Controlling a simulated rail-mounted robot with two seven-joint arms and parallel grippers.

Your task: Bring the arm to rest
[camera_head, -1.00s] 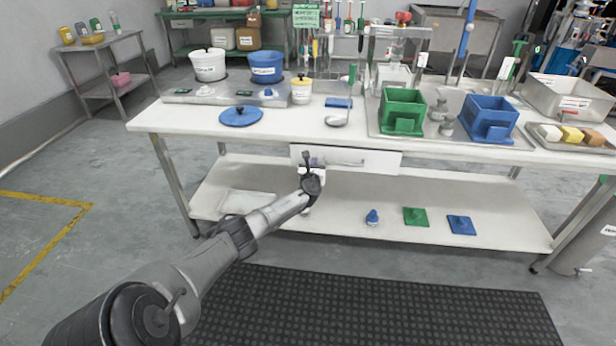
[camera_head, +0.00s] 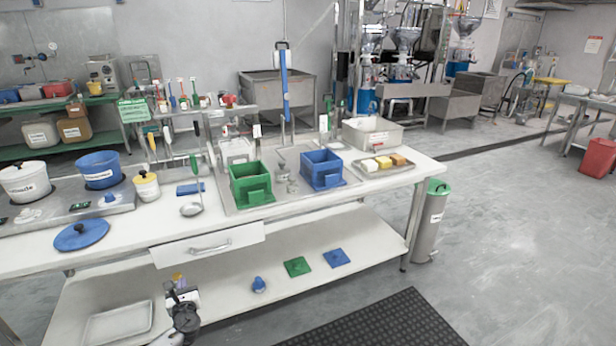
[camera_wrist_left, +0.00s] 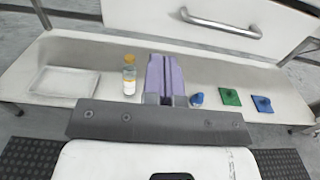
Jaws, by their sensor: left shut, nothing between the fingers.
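My left gripper (camera_head: 178,284) is at the lower left of the head view, in front of the table below the drawer (camera_head: 180,253). In the left wrist view its purple fingers (camera_wrist_left: 165,72) are together, with nothing between them. A clear bottle with a yellow cap (camera_wrist_left: 129,77) stands on the lower shelf, left of the fingers in that view and apart from them. The drawer handle (camera_wrist_left: 222,24) shows above and to the right. My right gripper is not in view.
The lower shelf (camera_head: 325,228) also holds a blue knob-like piece (camera_head: 259,285), a green lid (camera_head: 297,267), a blue lid (camera_head: 337,258) and a pale tray (camera_head: 118,325). Green (camera_head: 251,184) and blue (camera_head: 322,170) containers stand on the tabletop. Open floor lies right.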

